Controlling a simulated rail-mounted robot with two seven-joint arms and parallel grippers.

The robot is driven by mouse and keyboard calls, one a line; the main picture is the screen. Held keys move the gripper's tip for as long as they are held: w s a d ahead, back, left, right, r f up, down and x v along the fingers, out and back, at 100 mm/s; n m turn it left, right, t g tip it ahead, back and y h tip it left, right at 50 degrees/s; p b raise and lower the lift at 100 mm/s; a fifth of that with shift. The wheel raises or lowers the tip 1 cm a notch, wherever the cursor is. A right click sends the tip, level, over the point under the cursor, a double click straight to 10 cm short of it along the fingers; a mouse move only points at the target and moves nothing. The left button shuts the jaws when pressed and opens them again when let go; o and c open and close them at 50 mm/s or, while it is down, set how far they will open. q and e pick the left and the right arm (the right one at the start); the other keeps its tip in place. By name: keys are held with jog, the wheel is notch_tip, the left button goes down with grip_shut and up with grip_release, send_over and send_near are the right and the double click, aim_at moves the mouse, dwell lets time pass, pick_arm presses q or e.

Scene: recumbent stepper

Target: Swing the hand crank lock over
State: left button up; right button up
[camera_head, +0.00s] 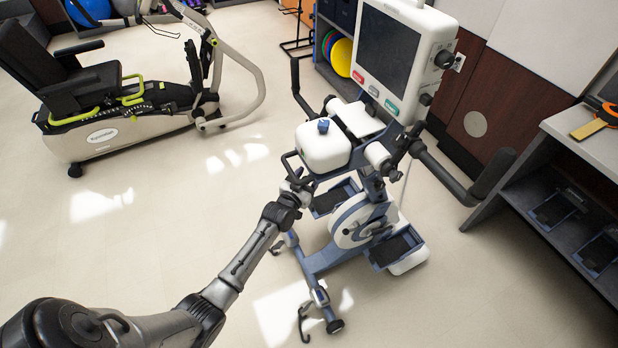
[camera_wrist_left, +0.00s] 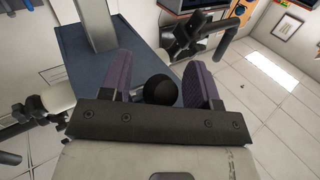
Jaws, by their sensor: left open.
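The exercise machine (camera_head: 322,146), white and blue with a screen on top, stands in the middle of the head view. My left arm reaches in from the lower left, and my left gripper (camera_head: 298,178) is at the machine's near-left side, below its white housing. In the left wrist view the gripper (camera_wrist_left: 162,62) is open, with its two purple fingers apart. A black round knob (camera_wrist_left: 160,89) lies between the fingers, with a visible gap to the right finger. Whether this knob belongs to the hand crank lock I cannot tell. My right gripper is out of view.
Black handlebars (camera_head: 440,172) stick out from the machine. Another black bar and clamp (camera_wrist_left: 190,37) are close past the fingers in the wrist view. A grey shelf (camera_head: 560,185) stands at the right, a recumbent stepper (camera_head: 115,130) at the upper left. The left floor is clear.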

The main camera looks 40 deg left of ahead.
pick_arm(q)
jog(key=shift+w, duration=0.35)
jog(key=shift+c, duration=0.5)
grip_shut()
